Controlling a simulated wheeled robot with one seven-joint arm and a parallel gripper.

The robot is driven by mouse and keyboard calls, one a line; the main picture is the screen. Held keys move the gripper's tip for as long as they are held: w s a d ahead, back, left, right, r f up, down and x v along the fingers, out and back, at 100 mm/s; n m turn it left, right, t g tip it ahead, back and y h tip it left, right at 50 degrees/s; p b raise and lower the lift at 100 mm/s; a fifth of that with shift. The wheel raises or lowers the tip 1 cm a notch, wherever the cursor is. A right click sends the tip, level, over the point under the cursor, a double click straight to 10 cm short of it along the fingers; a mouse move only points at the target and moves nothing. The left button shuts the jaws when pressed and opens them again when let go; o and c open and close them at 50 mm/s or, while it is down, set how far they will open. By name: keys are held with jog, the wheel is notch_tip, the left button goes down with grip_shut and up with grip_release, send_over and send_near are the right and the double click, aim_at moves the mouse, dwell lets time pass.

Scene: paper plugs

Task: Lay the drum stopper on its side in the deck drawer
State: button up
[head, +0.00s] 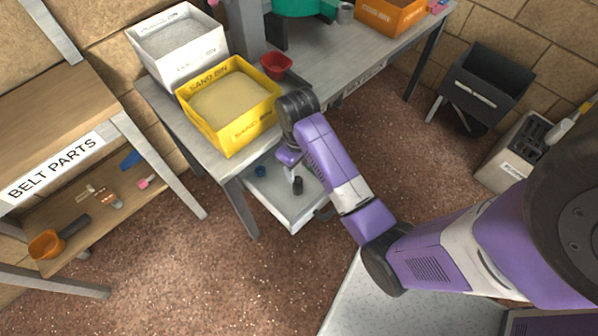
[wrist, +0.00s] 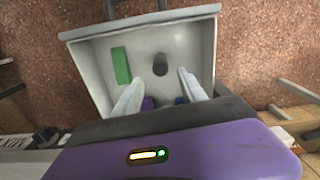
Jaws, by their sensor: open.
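The deck drawer (head: 288,212) is a pale grey tray pulled out under the bench; it also fills the middle of the wrist view (wrist: 88,72). A small dark cylinder (head: 298,187), which looks like the drum stopper, is in the drawer. In the wrist view the dark cylinder (wrist: 160,65) is beyond and between my fingertips, apart from both. I cannot tell for sure whether it stands or lies. My gripper (wrist: 159,78) is open and empty over the drawer, pointing down into it. In the head view my wrist partly hides the drawer.
A green block (wrist: 121,65) lies in the drawer left of the cylinder. A small blue thing (head: 260,171) is also in the drawer. Above stand a yellow sand bin (head: 228,135), a white bin (head: 178,45) and a red bowl (head: 276,64) on the bench (head: 340,62).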

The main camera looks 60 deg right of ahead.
jog(key=shift+r, duration=0.2)
jog(key=s+a+f+t+h, duration=0.1)
jog(key=s+a+f+t, duration=0.25)
jog(key=a+f, duration=0.2)
notch_tip(320, 180, up, 14)
jog(key=f+n+t, duration=0.1)
jog(key=n+t, duration=0.1)
jog(key=t, duration=0.6)
send_over(303, 214)
jog(key=s+a, duration=0.7)
jog(key=s+a+r+t, duration=0.1)
jog(key=s+r, duration=0.1)
jog(key=r, duration=0.5)
jog(key=s+a+r+t+y, duration=0.1)
jog(key=s+a+r+t, duration=0.1)
jog(key=r, duration=0.5)
jog(key=shift+s+r, duration=0.25)
jog(key=shift+s, duration=0.15)
